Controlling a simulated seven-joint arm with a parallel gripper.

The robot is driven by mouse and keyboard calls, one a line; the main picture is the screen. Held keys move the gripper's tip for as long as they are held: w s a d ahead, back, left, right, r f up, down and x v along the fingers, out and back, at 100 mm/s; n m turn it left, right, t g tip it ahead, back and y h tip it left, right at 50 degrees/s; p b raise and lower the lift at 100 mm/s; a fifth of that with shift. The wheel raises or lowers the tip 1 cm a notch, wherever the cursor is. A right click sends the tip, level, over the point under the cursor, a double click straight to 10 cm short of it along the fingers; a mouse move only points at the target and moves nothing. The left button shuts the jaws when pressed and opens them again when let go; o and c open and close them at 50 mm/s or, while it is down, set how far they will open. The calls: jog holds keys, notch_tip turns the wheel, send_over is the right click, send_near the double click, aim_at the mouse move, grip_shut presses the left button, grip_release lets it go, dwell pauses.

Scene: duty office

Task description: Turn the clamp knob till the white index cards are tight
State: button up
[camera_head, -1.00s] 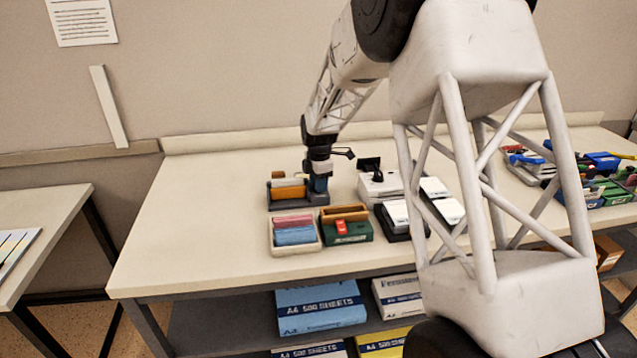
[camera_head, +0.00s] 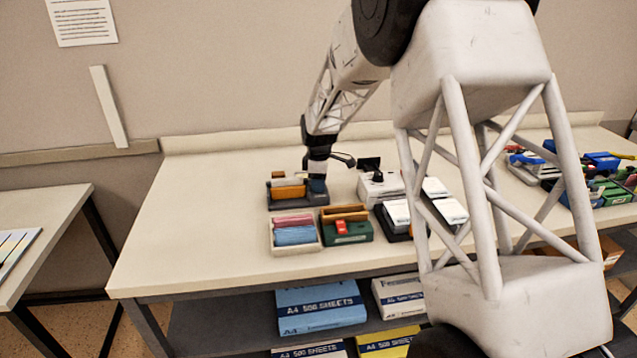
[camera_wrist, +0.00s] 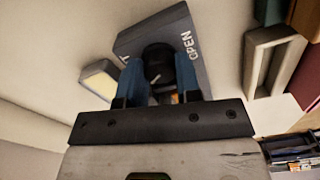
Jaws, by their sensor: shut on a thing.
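The clamp (camera_head: 298,201) is a dark grey block near the back of the table, with white cards (camera_head: 287,182) and orange pieces on its left part. In the wrist view its grey top (camera_wrist: 190,22) carries the word OPEN. A round black knob (camera_wrist: 158,58) with a pale index line stands on it. My gripper (camera_wrist: 160,72) is shut on the knob, one blue finger on each side. In the head view my gripper (camera_head: 317,183) points down at the clamp's right end. Whether the cards are tight cannot be told.
In front of the clamp stand a cream tray (camera_head: 294,250) with pink and blue cards and a green box (camera_head: 357,236). White devices and dark trays lie to the right. The table's left part (camera_head: 190,220) is clear.

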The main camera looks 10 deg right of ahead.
dwell(0.5)
jog(key=o, duration=0.9)
jog(key=shift+r, duration=3.9)
